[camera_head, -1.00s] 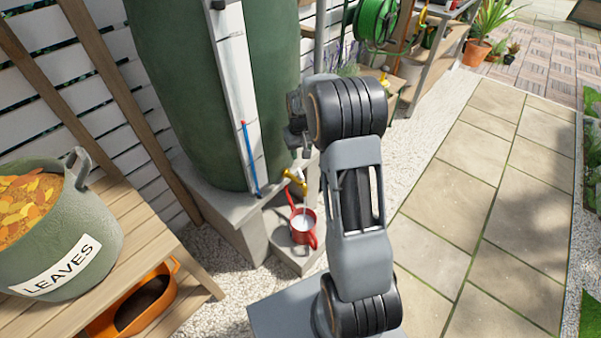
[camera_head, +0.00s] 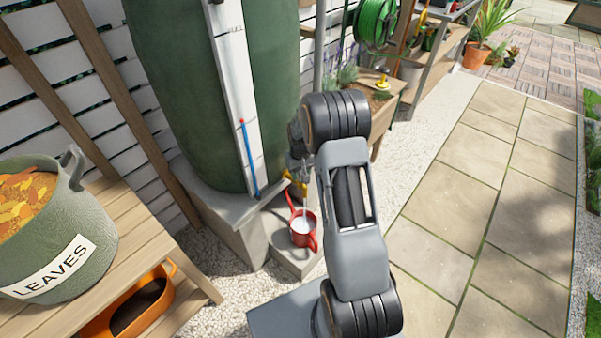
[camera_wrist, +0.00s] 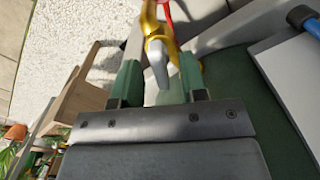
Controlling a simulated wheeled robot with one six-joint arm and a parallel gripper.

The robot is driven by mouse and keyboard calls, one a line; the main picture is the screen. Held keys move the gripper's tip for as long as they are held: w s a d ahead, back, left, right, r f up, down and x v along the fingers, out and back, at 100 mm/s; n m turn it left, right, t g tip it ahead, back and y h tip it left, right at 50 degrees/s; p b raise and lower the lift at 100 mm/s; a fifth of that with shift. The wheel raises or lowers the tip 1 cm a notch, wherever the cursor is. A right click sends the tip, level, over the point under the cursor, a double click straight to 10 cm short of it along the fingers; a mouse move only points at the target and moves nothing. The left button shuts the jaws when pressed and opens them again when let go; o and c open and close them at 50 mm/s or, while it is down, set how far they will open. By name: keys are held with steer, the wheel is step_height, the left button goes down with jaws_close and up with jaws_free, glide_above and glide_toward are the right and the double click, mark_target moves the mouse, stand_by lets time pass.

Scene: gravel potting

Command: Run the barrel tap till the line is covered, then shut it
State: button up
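The green barrel (camera_head: 165,90) stands on a grey block, with a white gauge board and a blue tube topped in red on its front. The brass-yellow tap (camera_head: 287,175) is low on the barrel, partly hidden by my gripper (camera_head: 298,165). A red can (camera_head: 303,238) stands below it with pale water inside; a thin pale stream seems to fall into it. The line in the can cannot be made out. In the wrist view my gripper (camera_wrist: 160,82) is open, its green fingers on either side of the tap's pale lever (camera_wrist: 157,64), with gaps showing.
A wooden bench (camera_head: 150,240) at left holds a LEAVES tub (camera_head: 75,255), with an orange container (camera_head: 125,310) below. A planter (camera_head: 385,105) and green hose reel (camera_head: 376,20) stand behind my arm. Paving at right is clear.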

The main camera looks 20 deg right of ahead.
steer(key=shift+c, duration=0.3)
jaws_close()
steer(key=m+p, duration=0.1)
steer(key=m, duration=0.4)
steer(key=shift+m, duration=0.4)
steer(key=m, duration=0.5)
steer(key=shift+m+p, duration=0.4)
steer(key=shift+m, duration=0.3)
steer(key=shift+o, duration=0.3)
jaws_free()
